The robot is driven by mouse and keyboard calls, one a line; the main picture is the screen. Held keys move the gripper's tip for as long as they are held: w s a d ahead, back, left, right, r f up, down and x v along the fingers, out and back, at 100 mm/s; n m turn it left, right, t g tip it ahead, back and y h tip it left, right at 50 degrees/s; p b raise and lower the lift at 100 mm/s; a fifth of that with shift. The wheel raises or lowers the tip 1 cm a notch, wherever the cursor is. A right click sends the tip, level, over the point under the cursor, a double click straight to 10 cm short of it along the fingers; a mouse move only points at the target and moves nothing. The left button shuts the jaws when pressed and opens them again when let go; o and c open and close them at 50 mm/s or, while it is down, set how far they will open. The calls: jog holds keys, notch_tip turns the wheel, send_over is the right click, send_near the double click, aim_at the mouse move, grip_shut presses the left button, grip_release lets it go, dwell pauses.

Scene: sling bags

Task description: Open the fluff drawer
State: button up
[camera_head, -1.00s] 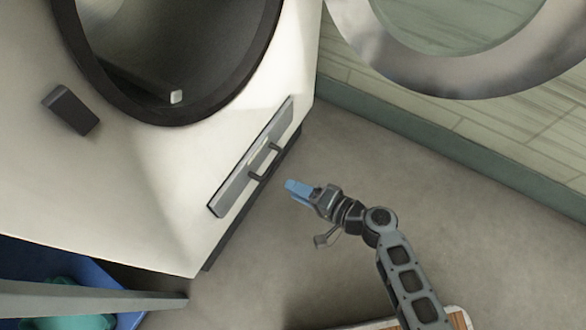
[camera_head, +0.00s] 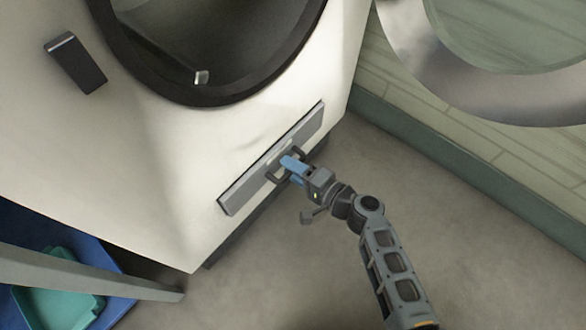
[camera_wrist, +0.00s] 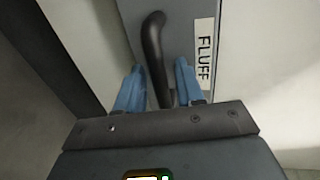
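The fluff drawer (camera_head: 240,190) is a grey panel low on the front of the white machine, and it looks flush with the front. Its dark handle (camera_head: 274,178) stands out from the middle of the panel. In the wrist view the handle (camera_wrist: 153,50) runs down between my two blue fingers, beside a white label reading FLUFF (camera_wrist: 204,55). My gripper (camera_head: 290,165) is at the handle. In the wrist view my gripper (camera_wrist: 157,75) is open, with a finger on each side of the handle and gaps showing between.
The machine's round door (camera_head: 480,60) hangs open at upper right, and its dark drum opening (camera_head: 200,50) is above the drawer. A blue bin (camera_head: 40,225) with a teal item stands at lower left. The floor (camera_head: 450,240) to the right is clear.

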jog(key=shift+c, duration=0.4)
grip_shut()
